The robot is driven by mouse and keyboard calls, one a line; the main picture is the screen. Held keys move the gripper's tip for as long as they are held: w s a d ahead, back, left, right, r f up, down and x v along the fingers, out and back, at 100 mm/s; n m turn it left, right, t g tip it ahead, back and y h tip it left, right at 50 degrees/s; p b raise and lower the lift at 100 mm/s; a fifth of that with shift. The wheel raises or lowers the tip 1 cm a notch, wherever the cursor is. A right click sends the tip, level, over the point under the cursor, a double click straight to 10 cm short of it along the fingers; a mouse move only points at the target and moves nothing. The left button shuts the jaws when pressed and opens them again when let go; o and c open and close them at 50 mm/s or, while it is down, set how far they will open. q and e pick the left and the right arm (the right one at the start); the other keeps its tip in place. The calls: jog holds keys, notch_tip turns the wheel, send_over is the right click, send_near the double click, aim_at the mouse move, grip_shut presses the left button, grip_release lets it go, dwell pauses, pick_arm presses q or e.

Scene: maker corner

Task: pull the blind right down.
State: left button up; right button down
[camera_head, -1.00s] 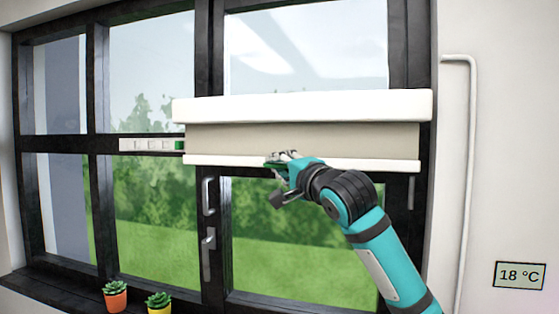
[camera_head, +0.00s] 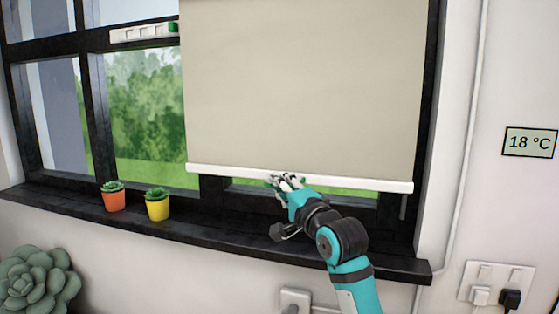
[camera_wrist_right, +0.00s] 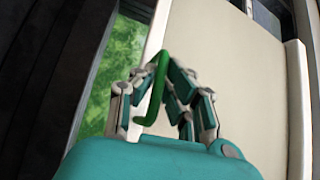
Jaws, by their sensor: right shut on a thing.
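The beige blind (camera_head: 305,85) hangs over the right part of the window, and its white bottom bar (camera_head: 350,183) is a little above the sill. A strip of window with green outside shows below the bar. My right gripper (camera_head: 284,181) is at the bar, left of its middle. In the right wrist view the gripper's fingers (camera_wrist_right: 165,95) are shut on a green pull handle (camera_wrist_right: 156,90) at the bar. The beige cloth (camera_wrist_right: 240,70) also fills much of that view. My left gripper is not in view.
The dark window sill (camera_head: 240,222) runs below the bar. An orange pot (camera_head: 114,201) and a yellow pot (camera_head: 158,209) with small plants stand on it, left of the blind. A white strip with a green end (camera_head: 143,33) is at the upper left.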

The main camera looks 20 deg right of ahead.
notch_tip(320, 180, down, 16)
jog(key=b, duration=0.4)
jog(key=c, duration=1.9)
grip_release()
jog(key=shift+f, duration=0.1)
jog(key=o, duration=0.5)
jog(key=shift+r, duration=0.2)
jog(key=v, duration=1.2)
